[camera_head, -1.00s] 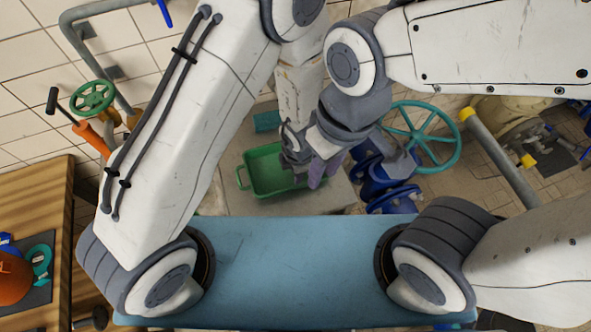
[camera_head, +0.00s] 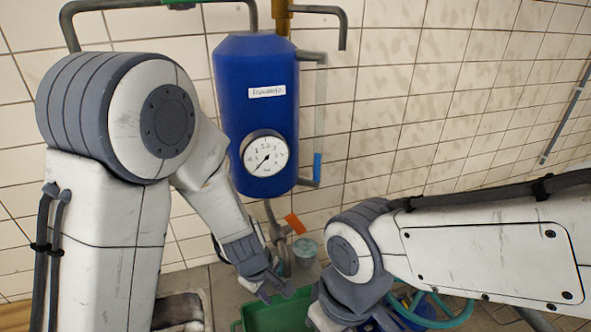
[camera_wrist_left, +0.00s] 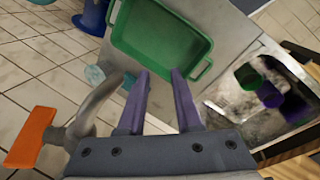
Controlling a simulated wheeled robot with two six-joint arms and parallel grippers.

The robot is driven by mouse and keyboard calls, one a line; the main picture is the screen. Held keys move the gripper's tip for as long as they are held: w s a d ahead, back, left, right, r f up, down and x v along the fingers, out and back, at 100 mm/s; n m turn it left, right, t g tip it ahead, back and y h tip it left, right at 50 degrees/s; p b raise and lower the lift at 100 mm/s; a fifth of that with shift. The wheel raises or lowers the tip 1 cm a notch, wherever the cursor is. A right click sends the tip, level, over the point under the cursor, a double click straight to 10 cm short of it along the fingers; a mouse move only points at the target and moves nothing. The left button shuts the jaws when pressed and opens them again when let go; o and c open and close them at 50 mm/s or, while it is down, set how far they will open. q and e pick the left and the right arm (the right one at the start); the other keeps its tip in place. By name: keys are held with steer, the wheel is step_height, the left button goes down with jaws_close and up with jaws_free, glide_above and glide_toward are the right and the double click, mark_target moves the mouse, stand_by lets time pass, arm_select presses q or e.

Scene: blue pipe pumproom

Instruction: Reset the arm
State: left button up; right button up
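My left gripper (camera_head: 275,288) hangs at the lower middle of the head view, above and beside the green tray (camera_head: 275,316). In the left wrist view its two purple fingers (camera_wrist_left: 160,76) are apart with nothing between them. They point toward the near edge of the empty green tray (camera_wrist_left: 160,38). My right arm comes in from the right of the head view, and its gripper is out of sight below the bottom edge.
A tap with an orange handle (camera_wrist_left: 30,136) stands close beside my left gripper. A sink (camera_wrist_left: 235,100) holds a green cup (camera_wrist_left: 249,76) and purple items (camera_wrist_left: 290,106). A blue tank (camera_head: 257,100) with a gauge (camera_head: 264,155) hangs on the tiled wall.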

arm_select(q)
steer(key=s+a+r+m+y, duration=0.1)
steer(key=s+a+r+m, duration=0.1)
steer(key=a+r+m, duration=0.4)
steer(key=s+a+r+m+y, duration=0.1)
steer(key=s+a+r+m, duration=0.15)
steer(key=a+m, duration=0.35)
steer(key=s+d+f+m+g+h+b, duration=0.1)
steer(key=s+d+f+m+b, duration=0.5)
steer(key=s+d+b, duration=0.6)
steer(key=shift+s+d+f+g+b, duration=0.35)
steer(key=shift+s+d+f+g, duration=0.15)
steer(key=shift+g, duration=0.1)
steer(key=shift+a, duration=0.1)
